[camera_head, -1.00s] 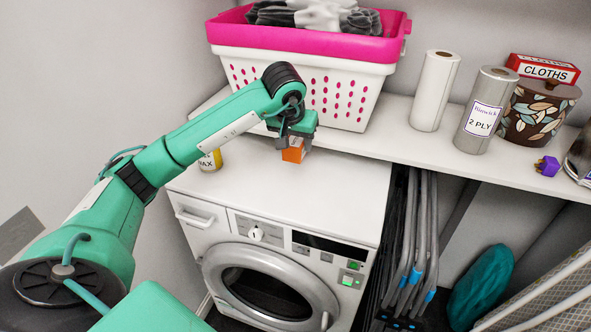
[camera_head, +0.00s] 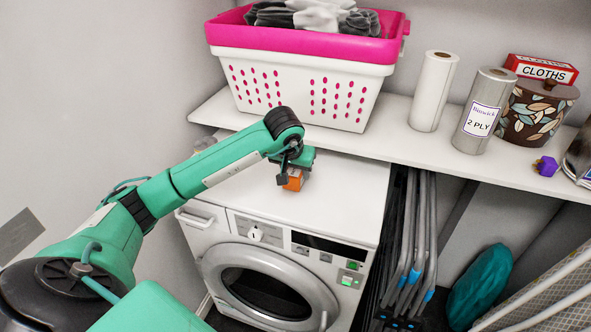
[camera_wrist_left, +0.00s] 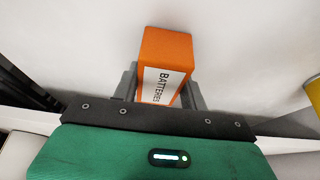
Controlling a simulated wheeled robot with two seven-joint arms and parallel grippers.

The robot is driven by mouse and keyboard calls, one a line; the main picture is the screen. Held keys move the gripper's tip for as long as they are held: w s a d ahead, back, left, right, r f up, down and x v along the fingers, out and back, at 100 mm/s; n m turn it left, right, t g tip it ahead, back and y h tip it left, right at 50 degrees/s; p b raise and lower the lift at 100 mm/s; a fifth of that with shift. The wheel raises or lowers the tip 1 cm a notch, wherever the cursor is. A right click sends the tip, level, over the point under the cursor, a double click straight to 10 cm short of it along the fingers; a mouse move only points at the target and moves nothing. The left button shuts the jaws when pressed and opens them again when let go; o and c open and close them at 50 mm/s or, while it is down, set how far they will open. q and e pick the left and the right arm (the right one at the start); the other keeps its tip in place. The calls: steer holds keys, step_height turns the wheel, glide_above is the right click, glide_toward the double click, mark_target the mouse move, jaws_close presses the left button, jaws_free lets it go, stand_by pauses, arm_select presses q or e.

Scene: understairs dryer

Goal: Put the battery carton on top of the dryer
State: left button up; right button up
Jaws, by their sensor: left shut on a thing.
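The orange battery carton (camera_wrist_left: 166,50), with a white label reading BATTERIES, is between the fingers of my left gripper (camera_wrist_left: 165,88) in the left wrist view. In the head view the carton (camera_head: 294,180) shows just below my left gripper (camera_head: 292,172), over the white top of the dryer (camera_head: 340,200). The gripper is shut on the carton. I cannot tell whether the carton's underside touches the dryer top. My right gripper is not in view.
A shelf (camera_head: 405,140) runs behind the dryer top, with a pink and white laundry basket (camera_head: 298,80) and paper rolls (camera_head: 433,90) on it. A yellow can (camera_wrist_left: 313,90) shows at the right in the left wrist view. The dryer's front right top is clear.

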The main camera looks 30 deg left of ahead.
arm_select(q)
steer(key=shift+f, duration=0.1)
steer(key=o, duration=1.1)
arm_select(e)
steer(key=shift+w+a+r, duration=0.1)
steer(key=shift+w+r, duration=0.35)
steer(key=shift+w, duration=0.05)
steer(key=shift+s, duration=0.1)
